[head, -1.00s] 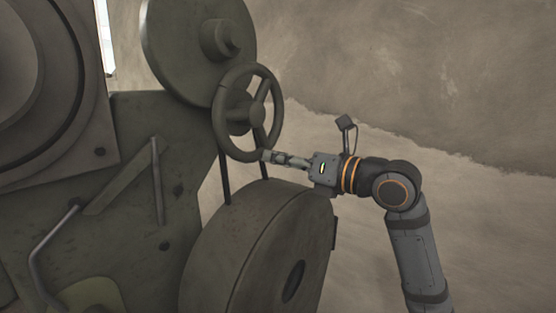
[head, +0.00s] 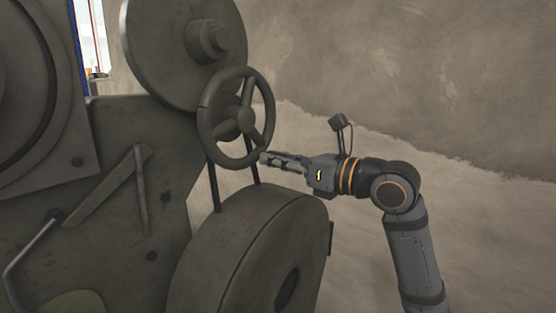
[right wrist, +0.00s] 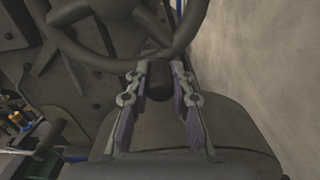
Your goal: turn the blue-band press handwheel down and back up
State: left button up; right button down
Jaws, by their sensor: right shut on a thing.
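The handwheel (head: 206,98) is a dark green spoked wheel on the side of the large dark green press (head: 110,150). In the right wrist view the handwheel (right wrist: 85,52) crosses the top, with a short dark peg (right wrist: 159,88) between the fingers. My right gripper (head: 264,158) is at the lower right of the rim in the head view. In the right wrist view my right gripper (right wrist: 158,68) has a finger on each side of the peg and is shut on the handwheel. No blue band shows on the press in the head view. My left gripper is not in view.
A large disc (head: 180,45) stands above and behind the handwheel. A thick drum (head: 238,240) with a hole lies just below my right gripper. A bare wall (head: 400,70) fills the right. Blurred small items (right wrist: 25,120) show at the left of the right wrist view.

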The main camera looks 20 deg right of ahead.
aim_at(261, 107)
jog(key=c, duration=1.2)
grip_release()
jog(key=shift+o, duration=0.2)
notch_tip(261, 107, up, 10)
jog(key=shift+c, duration=0.3)
